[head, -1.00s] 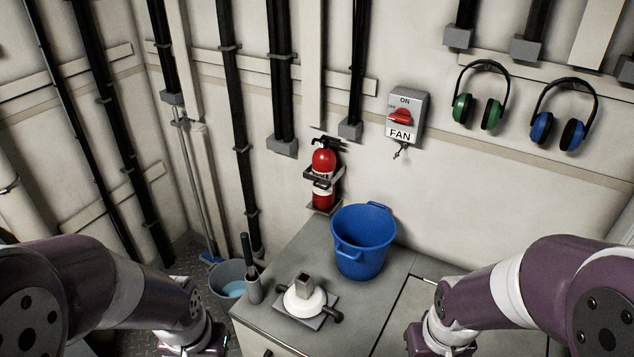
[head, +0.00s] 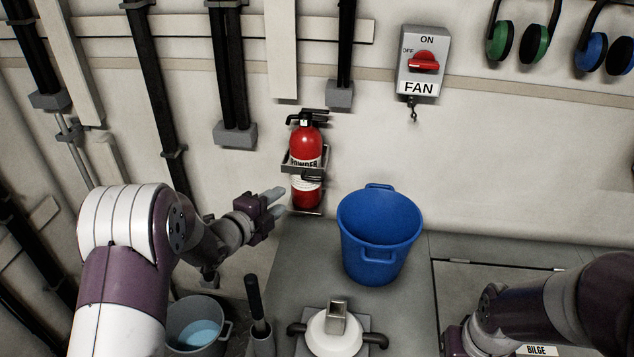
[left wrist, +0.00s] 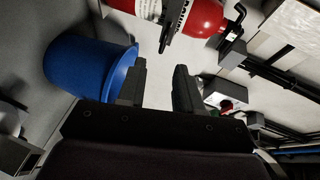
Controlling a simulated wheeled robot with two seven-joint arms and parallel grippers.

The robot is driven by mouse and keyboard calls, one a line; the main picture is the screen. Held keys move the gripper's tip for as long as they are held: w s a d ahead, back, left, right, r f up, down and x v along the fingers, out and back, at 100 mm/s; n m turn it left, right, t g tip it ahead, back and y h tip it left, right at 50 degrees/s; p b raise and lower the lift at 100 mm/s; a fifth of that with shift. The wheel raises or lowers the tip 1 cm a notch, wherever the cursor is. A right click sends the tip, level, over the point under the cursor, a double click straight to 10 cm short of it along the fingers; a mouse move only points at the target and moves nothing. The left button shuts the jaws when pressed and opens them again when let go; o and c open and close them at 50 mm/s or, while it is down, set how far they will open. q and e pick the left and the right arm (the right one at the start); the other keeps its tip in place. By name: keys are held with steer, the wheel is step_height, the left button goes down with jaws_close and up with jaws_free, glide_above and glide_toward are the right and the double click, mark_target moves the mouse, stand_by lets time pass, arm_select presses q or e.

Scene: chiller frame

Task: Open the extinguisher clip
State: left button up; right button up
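The red extinguisher (head: 306,142) stands upright in a wall bracket; its top and label also show in the left wrist view (left wrist: 203,16). The dark clip (head: 305,165) crosses its body and looks closed around it. In the left wrist view, a dark strip of the clip (left wrist: 171,25) runs across the label. My left gripper (head: 279,201) is just left of and below the clip, apart from it. Its two fingers (left wrist: 160,85) are spread with nothing between them. My right arm is at the lower right; its fingers do not show.
A blue bucket (head: 380,238) stands on the grey counter (head: 285,262), right of the extinguisher. A white fitting with a square top (head: 335,330) sits at the front. The fan switch box (head: 422,62) hangs up right. A grey bucket (head: 198,326) is below my left arm.

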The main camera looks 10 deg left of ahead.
mark_target(304, 170)
arm_select(q)
steer(key=d+p+x, duration=0.1)
steer(key=x, duration=1.1)
steer(key=shift+r, duration=0.3)
steer(key=shift+w+d, duration=0.1)
jaws_close()
stand_by(0.7)
